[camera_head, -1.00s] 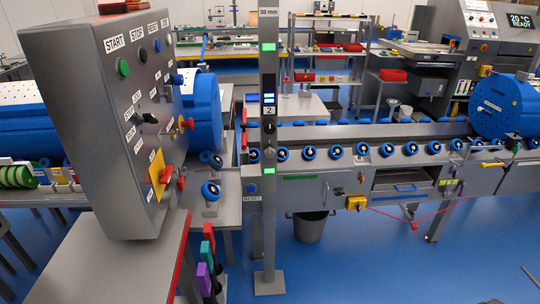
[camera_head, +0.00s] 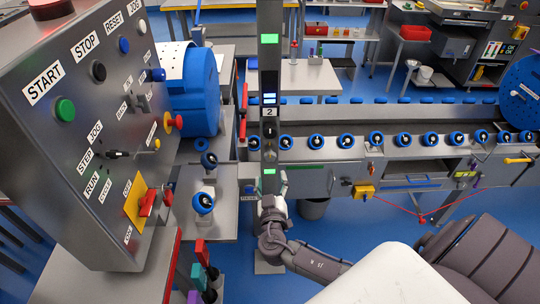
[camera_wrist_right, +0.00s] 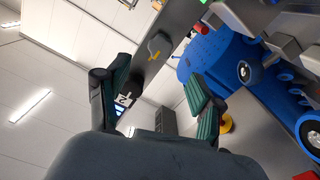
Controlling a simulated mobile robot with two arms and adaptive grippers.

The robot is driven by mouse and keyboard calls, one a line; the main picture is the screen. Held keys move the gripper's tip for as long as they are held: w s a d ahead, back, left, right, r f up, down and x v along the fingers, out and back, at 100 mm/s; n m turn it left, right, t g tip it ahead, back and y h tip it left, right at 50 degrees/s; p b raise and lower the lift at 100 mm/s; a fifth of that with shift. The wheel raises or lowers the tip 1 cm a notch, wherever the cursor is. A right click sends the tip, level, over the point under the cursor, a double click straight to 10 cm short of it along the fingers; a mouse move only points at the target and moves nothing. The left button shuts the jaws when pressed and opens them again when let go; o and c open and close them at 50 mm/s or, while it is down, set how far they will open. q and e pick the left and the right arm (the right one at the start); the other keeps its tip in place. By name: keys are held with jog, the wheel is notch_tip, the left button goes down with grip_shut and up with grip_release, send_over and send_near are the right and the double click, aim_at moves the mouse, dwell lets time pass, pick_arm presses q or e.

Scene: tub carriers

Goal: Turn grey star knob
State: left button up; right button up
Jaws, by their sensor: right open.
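My right gripper (camera_head: 274,192) is in front of the lower part of the grey post (camera_head: 270,70), left of the conveyor, in the head view. In the right wrist view my right gripper (camera_wrist_right: 160,80) is open, with its green-lined fingers apart and nothing between them. A small dark round knob (camera_head: 270,130) sits on the post under the "2" label, above the gripper; I cannot tell whether it is star-shaped. I cannot pick out a grey star knob for sure. My left gripper is not in view.
A tilted grey control panel (camera_head: 90,120) with buttons and switches stands at the left. A blue drum (camera_head: 197,90) is behind it. The conveyor (camera_head: 380,150) with blue rollers runs right from the post. A red cord (camera_head: 400,210) hangs below it.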

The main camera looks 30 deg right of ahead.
aim_at(270, 159)
jog(key=p+x, duration=0.1)
jog(key=x, duration=0.6)
jog(key=shift+w+d+p, duration=0.15)
jog(key=shift+w+p, duration=0.05)
jog(key=shift+p, duration=0.15)
jog(key=shift+w+d, duration=0.2)
jog(key=shift+w, duration=0.15)
jog(key=shift+w+d+f, duration=0.15)
jog(key=shift+w+d, duration=0.15)
jog(key=shift+w, duration=0.15)
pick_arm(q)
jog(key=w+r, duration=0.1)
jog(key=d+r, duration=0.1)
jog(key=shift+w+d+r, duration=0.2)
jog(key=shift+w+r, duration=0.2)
